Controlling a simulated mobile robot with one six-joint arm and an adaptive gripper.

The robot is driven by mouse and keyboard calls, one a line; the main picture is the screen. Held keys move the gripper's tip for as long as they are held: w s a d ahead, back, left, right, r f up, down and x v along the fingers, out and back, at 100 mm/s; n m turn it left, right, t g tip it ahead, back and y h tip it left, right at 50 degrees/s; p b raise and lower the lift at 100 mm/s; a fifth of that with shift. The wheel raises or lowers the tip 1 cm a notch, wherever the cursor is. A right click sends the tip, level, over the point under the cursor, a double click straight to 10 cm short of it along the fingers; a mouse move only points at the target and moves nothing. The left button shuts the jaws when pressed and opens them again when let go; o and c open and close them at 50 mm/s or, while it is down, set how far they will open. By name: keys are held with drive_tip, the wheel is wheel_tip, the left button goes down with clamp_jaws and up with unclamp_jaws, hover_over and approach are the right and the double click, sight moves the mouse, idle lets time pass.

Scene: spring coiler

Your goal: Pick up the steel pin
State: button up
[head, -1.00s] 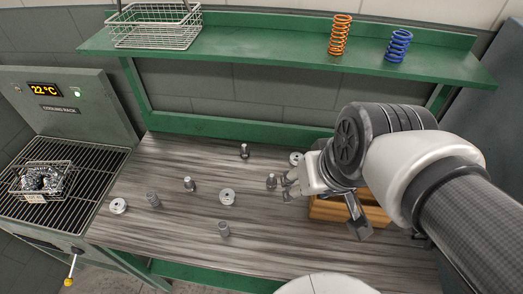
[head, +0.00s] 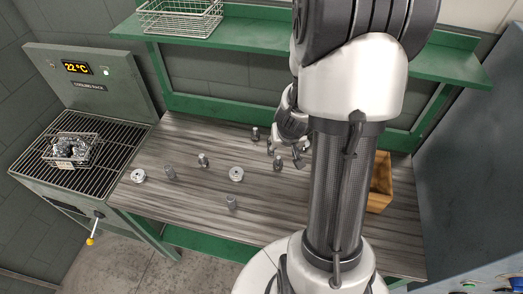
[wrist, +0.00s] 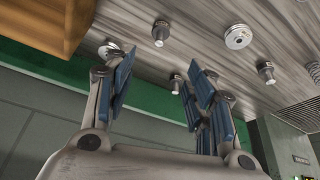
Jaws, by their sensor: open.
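Three dark grey headed pins stand on the wooden bench in the head view: a back pin (head: 256,133), a left pin (head: 203,160) and a front pin (head: 278,165). They look alike, and I cannot tell which is the steel pin. In the wrist view the back pin (wrist: 176,83) shows between the fingers, close to the right one and partly hidden by it. The front pin (wrist: 160,33) and left pin (wrist: 266,72) lie beyond the fingers. My gripper (head: 285,151) is open and empty, above the bench near the back and front pins; it shows in the wrist view (wrist: 160,78).
A wooden box (head: 379,185) is at right, partly behind my arm. A green shelf (head: 250,45) overhangs the back. A cooling rack (head: 100,140) stands left.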

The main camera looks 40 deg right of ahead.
sight(279, 158)
drive_tip(key=b+x, duration=0.7)
drive_tip(key=x, duration=0.4)
drive_tip(key=shift+f, duration=0.15)
drive_tip(key=b+x, duration=0.3)
drive_tip(key=x, duration=0.2)
drive_tip(key=shift+w+d+f, duration=0.15)
drive_tip(key=shift+w+f, duration=0.05)
drive_tip(key=shift+f, duration=0.05)
drive_tip(key=shift+c, duration=0.2)
drive_tip(key=c, duration=1.1)
drive_tip(key=shift+r, duration=0.15)
drive_tip(key=shift+c, duration=0.2)
